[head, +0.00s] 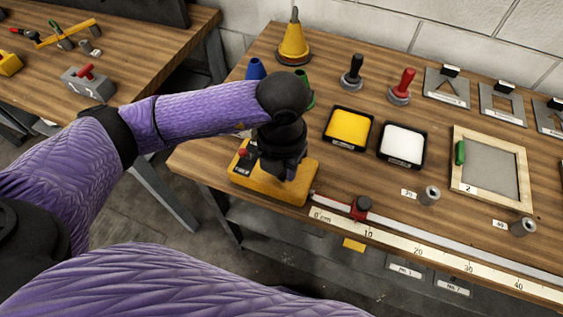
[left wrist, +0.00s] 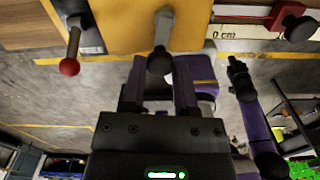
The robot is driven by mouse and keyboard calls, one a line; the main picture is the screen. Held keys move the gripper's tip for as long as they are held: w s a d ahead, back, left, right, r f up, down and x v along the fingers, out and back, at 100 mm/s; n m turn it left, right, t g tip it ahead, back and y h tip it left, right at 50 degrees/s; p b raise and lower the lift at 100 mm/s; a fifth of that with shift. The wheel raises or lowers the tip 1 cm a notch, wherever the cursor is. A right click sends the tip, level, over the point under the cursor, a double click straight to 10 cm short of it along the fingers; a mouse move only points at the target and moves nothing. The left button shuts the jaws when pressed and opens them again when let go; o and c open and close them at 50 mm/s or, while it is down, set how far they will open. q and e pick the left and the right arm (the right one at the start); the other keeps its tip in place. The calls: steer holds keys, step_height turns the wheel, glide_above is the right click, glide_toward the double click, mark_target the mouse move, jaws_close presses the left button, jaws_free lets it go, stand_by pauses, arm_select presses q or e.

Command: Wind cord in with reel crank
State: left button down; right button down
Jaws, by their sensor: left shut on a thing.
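The cord reel's yellow base (head: 272,184) sits at the table's near left edge. My left gripper (head: 288,168) is over it and hides much of its top. In the left wrist view, my left gripper (left wrist: 160,85) is shut on the black knob (left wrist: 160,62) of the grey crank (left wrist: 163,28). A red-tipped lever (left wrist: 70,50) stands beside the crank, apart from the fingers; its red tip also shows in the head view. I cannot make out the cord. My right gripper (left wrist: 240,78) seems to show, small, in the left wrist view; its jaws are unclear.
A ruler rail (head: 440,255) with a red slider (head: 360,207) runs right from the base along the front edge. Yellow (head: 348,128) and white (head: 402,144) trays lie behind. A yellow cone (head: 294,42) stands at the back. A second table (head: 130,50) is at left.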

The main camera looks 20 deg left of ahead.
arm_select(q)
steer(key=shift+c, duration=1.8)
jaws_free()
step_height(320, 180, up, 10)
steer(key=p, duration=0.1)
steer(key=shift+p, duration=0.35)
